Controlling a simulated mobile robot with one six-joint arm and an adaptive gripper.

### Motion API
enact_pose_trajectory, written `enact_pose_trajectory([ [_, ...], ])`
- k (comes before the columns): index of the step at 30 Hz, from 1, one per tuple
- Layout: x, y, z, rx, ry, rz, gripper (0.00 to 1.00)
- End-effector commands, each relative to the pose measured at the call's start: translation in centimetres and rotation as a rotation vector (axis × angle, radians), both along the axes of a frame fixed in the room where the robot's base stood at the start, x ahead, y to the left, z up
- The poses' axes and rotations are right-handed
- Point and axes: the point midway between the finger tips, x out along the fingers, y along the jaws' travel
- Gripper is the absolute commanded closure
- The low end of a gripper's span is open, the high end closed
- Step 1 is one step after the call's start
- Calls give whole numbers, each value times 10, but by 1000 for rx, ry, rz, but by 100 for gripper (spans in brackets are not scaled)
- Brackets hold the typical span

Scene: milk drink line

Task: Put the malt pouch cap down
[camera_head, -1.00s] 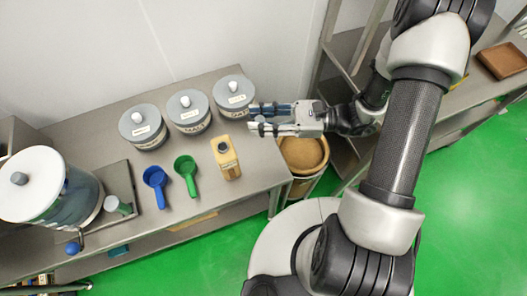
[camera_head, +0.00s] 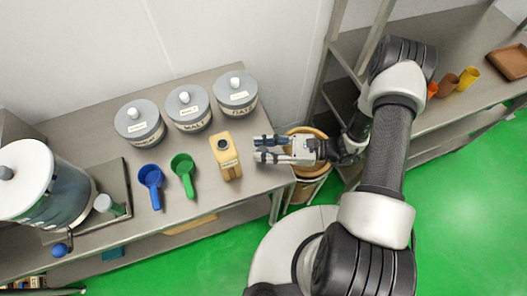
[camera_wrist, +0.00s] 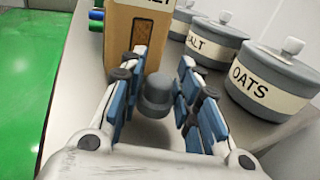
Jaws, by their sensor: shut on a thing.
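The malt pouch cap (camera_wrist: 156,95) is a small dark grey cylinder between my fingers in the wrist view. My gripper (camera_head: 256,149) is shut on it, low over the right end of the steel table (camera_head: 262,178). I cannot tell whether the cap touches the table. The malt pouch (camera_head: 228,160) is a tan carton-like pack standing upright just left of my fingertips, with a dark round spout on top. It also shows in the wrist view (camera_wrist: 122,35), just beyond the fingers. The cap is mostly hidden by the fingers in the head view.
Three grey lidded jars stand at the back, including malt (camera_head: 188,110) and oats (camera_head: 236,93). A green scoop (camera_head: 184,172) and a blue scoop (camera_head: 151,182) lie left of the pouch. A tan bin (camera_head: 308,180) stands below my wrist. A large pot (camera_head: 60,205) stands far left.

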Motion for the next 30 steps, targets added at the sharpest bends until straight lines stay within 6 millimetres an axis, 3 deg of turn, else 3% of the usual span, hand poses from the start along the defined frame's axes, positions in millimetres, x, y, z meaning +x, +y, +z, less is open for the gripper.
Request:
enact_pose_trajectory([
  [3,0,0,-18,0,0,0,80],
  [15,0,0,-23,0,0,0,80],
  [16,0,0,-22,0,0,0,68],
  [24,0,0,-21,0,0,0,50],
  [30,0,0,-21,0,0,0,50],
])
